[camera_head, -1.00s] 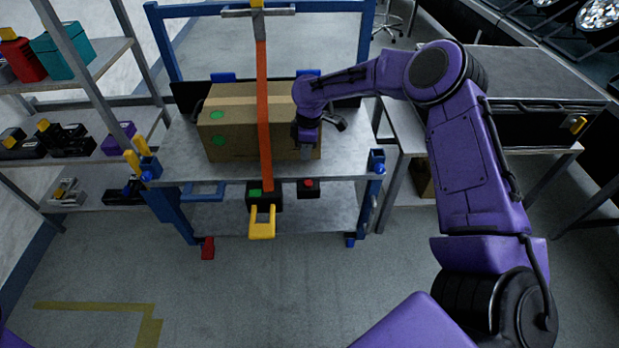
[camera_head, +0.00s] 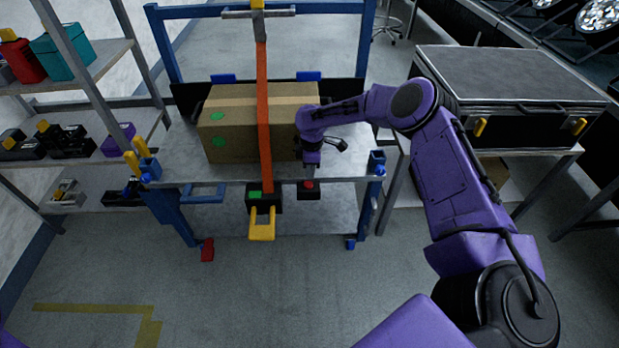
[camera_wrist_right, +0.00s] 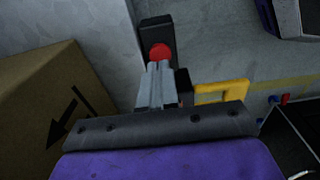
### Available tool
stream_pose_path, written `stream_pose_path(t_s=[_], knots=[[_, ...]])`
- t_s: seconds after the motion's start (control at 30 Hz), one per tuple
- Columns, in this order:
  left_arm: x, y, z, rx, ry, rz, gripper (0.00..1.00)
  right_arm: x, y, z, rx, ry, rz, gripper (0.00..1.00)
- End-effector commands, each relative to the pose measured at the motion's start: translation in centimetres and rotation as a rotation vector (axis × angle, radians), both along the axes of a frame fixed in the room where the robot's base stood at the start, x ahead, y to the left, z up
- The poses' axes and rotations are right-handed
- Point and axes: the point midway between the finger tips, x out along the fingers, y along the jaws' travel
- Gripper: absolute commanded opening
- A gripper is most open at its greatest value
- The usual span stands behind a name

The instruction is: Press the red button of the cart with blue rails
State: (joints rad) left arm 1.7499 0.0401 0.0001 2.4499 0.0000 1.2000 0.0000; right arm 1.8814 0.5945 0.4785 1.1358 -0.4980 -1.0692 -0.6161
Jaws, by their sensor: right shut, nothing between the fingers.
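The cart with blue rails (camera_head: 195,11) stands in the middle of the head view. Its red button (camera_head: 309,185) sits on a small black box at the front edge, right of the orange strap. My right gripper (camera_head: 310,172) is shut and empty, pointing down just above the red button. In the right wrist view the shut fingertips (camera_wrist_right: 158,68) overlap the lower edge of the red button (camera_wrist_right: 160,51). I cannot tell whether they touch it. My left gripper is not in view.
A cardboard box (camera_head: 228,135) stands on the cart under the orange strap (camera_head: 264,110). A black box with a green button (camera_head: 255,193) and yellow handle (camera_head: 262,228) is left of the red button. A black case (camera_head: 510,75) stands to the right, shelves to the left.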

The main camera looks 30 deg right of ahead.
Motion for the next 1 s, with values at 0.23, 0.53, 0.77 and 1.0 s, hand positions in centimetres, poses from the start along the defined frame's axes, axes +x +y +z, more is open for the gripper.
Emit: stream_pose_path(t_s=[0.23,0.53,0.77,1.0], knots=[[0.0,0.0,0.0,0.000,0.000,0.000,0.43,0.1,0.1,-3.3,0.000,0.000,0.000,0.00],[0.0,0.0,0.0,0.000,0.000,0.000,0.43,0.1,0.1,-3.6,0.000,-0.001,0.000,0.00],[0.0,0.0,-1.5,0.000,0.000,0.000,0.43,0.1,0.2,-5.4,-0.001,-0.001,0.001,0.00],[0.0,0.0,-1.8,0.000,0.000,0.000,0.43,-0.1,0.2,-6.1,0.000,0.005,0.001,0.00]])
